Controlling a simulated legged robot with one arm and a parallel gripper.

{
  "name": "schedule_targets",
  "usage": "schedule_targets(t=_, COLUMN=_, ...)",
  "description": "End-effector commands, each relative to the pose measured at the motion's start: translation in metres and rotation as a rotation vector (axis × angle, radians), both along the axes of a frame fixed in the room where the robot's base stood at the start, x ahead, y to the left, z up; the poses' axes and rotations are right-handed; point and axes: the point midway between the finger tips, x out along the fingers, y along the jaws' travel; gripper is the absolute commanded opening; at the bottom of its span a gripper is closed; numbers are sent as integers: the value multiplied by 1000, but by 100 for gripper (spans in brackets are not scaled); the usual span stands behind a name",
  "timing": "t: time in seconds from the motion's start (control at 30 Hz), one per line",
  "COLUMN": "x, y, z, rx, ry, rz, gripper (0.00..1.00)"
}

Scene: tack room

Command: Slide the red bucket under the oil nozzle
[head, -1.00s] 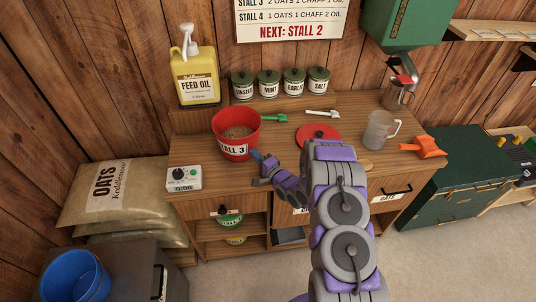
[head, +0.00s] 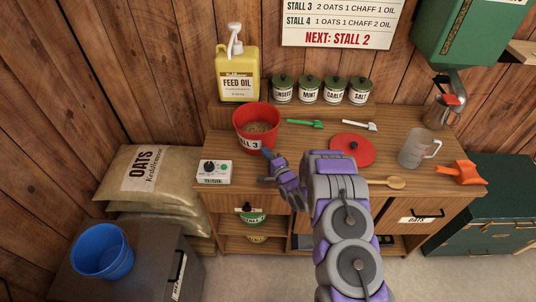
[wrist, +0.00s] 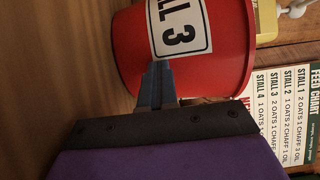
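The red bucket (head: 244,121), labelled Stall 3, stands upright on the wooden counter with brown feed inside. The yellow feed oil jug (head: 238,82) stands behind it on a raised shelf, with a white pump nozzle (head: 235,40) on top. The bucket is in front of the jug and slightly right of it. My gripper (head: 268,154) is at the bucket's front right side, low by the label. In the wrist view the blue fingers (wrist: 157,86) look shut together, at or touching the bucket wall (wrist: 225,50) below the label; exact contact is hard to tell.
A white dial box (head: 214,172) sits left of the bucket near the counter edge. Green and white scoops, a red lid (head: 352,150), a wooden spoon and a clear jug (head: 417,149) lie to the right. Several lidded canisters (head: 309,90) line the back shelf.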

Motion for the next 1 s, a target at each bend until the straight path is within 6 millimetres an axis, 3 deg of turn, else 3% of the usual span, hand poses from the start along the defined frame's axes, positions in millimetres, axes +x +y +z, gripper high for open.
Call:
schedule_targets(t=0.27, x=1, y=4, z=0, rx=-2, ry=-1, rz=0, gripper=0)
schedule_targets(t=0.4, x=7, y=29, z=1, rx=-3, ry=-3, rz=3, gripper=0)
schedule_targets(t=0.53, x=10, y=38, z=0, rx=-1, ry=-1, rz=0, gripper=0)
schedule_targets(t=1.0, x=9, y=38, z=1, rx=0, ry=-1, rz=-3, gripper=0)
